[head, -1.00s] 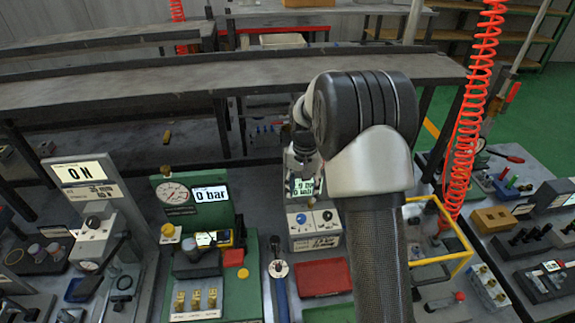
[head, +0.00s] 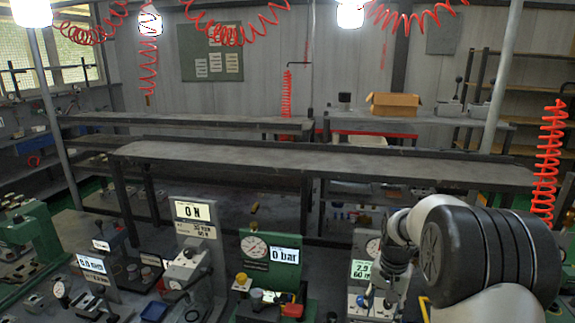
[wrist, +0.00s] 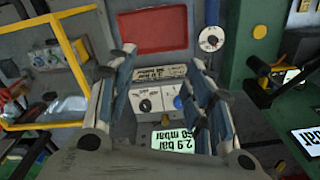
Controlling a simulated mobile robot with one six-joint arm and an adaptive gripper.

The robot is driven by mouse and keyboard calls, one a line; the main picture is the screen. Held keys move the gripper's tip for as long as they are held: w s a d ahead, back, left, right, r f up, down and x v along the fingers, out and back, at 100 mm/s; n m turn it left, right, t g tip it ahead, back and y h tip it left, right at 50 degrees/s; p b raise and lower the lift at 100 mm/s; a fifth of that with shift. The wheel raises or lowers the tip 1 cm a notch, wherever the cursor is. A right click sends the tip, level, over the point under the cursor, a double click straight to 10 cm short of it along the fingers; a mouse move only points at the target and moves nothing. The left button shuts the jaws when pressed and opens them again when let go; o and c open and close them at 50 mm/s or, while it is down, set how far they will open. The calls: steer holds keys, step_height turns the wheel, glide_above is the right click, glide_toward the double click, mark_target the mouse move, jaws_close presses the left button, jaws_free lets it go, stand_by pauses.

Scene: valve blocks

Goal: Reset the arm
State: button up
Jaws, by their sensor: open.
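My gripper (wrist: 160,58) is open and empty, its two fingers spread apart in the wrist view. Between and beyond them is a grey valve block (wrist: 150,100) with a dark knob, a blue knob and a lit display reading about 2.9 bar and 60 mbar, upside down in that view. In the head view my gripper (head: 378,290) is small and partly covers the same block's area at the lower right. My arm is bent, with its large black joint at the right. I cannot tell the exact gap between the fingers and the block.
A green block (head: 262,243) with a gauge and a 0 bar display stands left of my gripper; an ON panel (head: 196,210) is farther left. A red tray (wrist: 153,30) and a yellow frame (wrist: 75,60) lie near the fingers. Long grey benches (head: 330,160) stand behind.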

steer(key=s+a+r+n+t+b, duration=0.1)
steer(key=s+a+r+n, duration=0.15)
steer(key=s+r, duration=0.4)
steer(key=s+a+r+n+t+b, duration=0.1)
steer(key=s+a+r, duration=0.3)
steer(key=s+r, duration=0.3)
steer(key=s+a+n+t, duration=0.2)
steer(key=s+a+n, duration=0.1)
steer(key=s, duration=1.3)
steer(key=shift+a+r+b, duration=0.2)
steer(key=shift+a+b, duration=0.2)
